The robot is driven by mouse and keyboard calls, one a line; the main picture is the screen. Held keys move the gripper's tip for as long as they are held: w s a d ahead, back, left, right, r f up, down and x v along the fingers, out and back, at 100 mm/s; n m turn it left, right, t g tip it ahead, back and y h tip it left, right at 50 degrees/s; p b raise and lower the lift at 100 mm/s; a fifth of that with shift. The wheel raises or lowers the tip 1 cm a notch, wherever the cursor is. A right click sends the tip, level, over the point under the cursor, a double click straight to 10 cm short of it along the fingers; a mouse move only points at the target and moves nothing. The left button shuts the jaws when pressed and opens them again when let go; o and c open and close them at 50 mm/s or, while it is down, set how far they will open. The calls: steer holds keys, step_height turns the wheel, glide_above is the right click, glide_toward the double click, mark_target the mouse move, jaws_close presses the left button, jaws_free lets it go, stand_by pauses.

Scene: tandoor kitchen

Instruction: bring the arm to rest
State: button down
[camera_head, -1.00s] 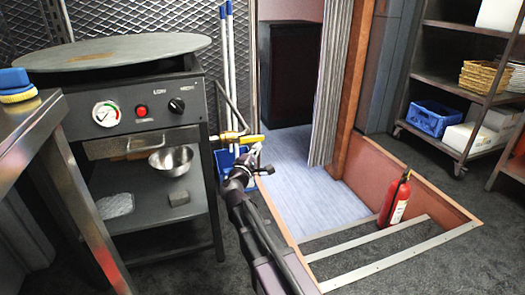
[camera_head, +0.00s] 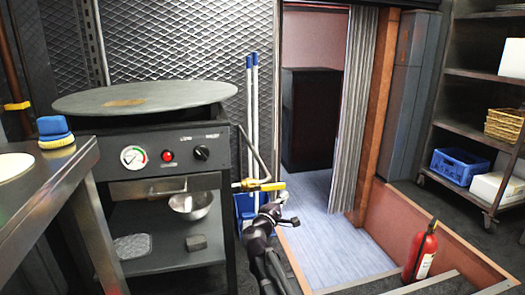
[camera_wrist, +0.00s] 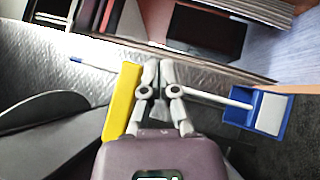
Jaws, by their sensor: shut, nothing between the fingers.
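My arm reaches up from the bottom of the head view, and my gripper (camera_head: 284,198) is at its far end. The gripper looks shut and empty. It is just below and right of the yellow valve handle (camera_head: 268,186) on the side of the black stove. In the wrist view my gripper (camera_wrist: 158,66) has its fingers together with nothing between them. A yellow bar (camera_wrist: 122,102), likely the same handle, lies close left of the fingers there. I cannot tell whether they touch.
The black stove (camera_head: 75,184) with a round top stands left, a steel bowl (camera_head: 191,205) on its shelf. A steel table (camera_head: 60,172) is nearer. A blue bin (camera_head: 244,208) is behind the gripper. A fire extinguisher (camera_head: 422,252) and shelving (camera_head: 470,135) are right.

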steer(key=s+d+f+m+g+y+p, duration=0.2)
steer(key=s+d+f+m+g+p, duration=0.2)
steer(key=s+d+m+g+p, duration=0.8)
steer(key=s+a+m+g+y+p, duration=0.25)
steer(key=s+g+y+p, duration=0.4)
steer(key=s, duration=0.65)
step_height(320, 180, up, 39)
steer(key=t+y+p, duration=0.1)
steer(key=y+p, duration=0.1)
steer(key=p, duration=3.6)
steer(key=shift+a+f+y, duration=0.15)
steer(key=shift+a+y, duration=0.2)
steer(key=shift+a, duration=0.1)
